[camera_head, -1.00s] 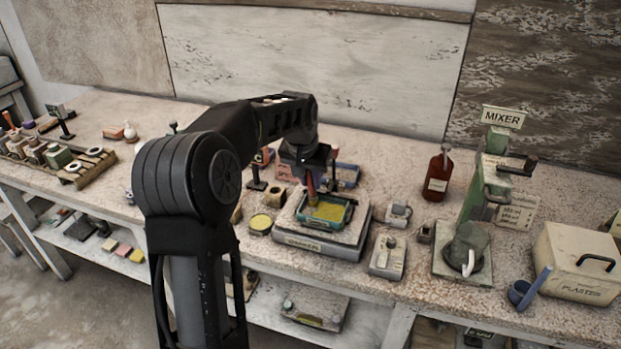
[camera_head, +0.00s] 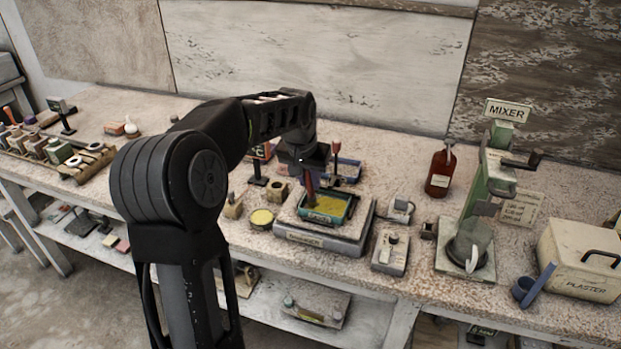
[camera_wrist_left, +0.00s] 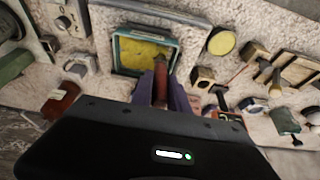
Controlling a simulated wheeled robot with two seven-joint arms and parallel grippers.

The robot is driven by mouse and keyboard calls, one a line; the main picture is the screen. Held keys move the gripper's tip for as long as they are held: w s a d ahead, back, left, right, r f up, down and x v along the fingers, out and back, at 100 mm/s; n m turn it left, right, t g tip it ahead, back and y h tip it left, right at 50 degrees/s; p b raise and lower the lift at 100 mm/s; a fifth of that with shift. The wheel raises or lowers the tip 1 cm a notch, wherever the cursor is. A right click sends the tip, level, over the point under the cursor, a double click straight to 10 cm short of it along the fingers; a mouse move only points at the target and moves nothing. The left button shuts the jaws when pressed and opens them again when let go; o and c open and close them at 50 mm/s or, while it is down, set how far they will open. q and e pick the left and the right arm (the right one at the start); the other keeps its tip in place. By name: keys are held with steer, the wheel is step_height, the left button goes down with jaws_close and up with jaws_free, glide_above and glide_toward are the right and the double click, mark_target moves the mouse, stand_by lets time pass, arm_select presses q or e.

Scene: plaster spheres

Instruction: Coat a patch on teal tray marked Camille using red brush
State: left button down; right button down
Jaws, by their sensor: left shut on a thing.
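The teal tray (camera_head: 348,215) sits on a grey, labelled platform (camera_head: 322,243) on the bench, with a yellow patch (camera_head: 325,206) inside it. The tray also shows in the wrist view (camera_wrist_left: 119,50), where its floor is mostly yellow. My left gripper (camera_head: 308,172) is above the tray's back left part, shut on the red brush (camera_head: 310,190), which points down. The name on the tray is not readable. My right gripper is not in view.
A round yellow-topped tin (camera_head: 261,218) and small wooden blocks stand left of the platform. A grey control box (camera_head: 390,252) stands to its right. Further right are a brown bottle (camera_head: 440,172), the green mixer (camera_head: 474,215) and a plaster box (camera_head: 582,262). The bench's front edge is near.

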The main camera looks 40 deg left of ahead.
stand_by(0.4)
arm_select(q)
steer(key=shift+w+a+p, duration=0.1)
steer(key=shift+w+p, duration=0.15)
steer(key=shift+p, duration=0.1)
steer(key=shift+w+a+p, duration=0.2)
steer(key=shift+w+p, duration=0.15)
steer(key=shift+w, duration=0.2)
steer(key=shift+w+a, duration=0.1)
steer(key=shift+w, duration=0.25)
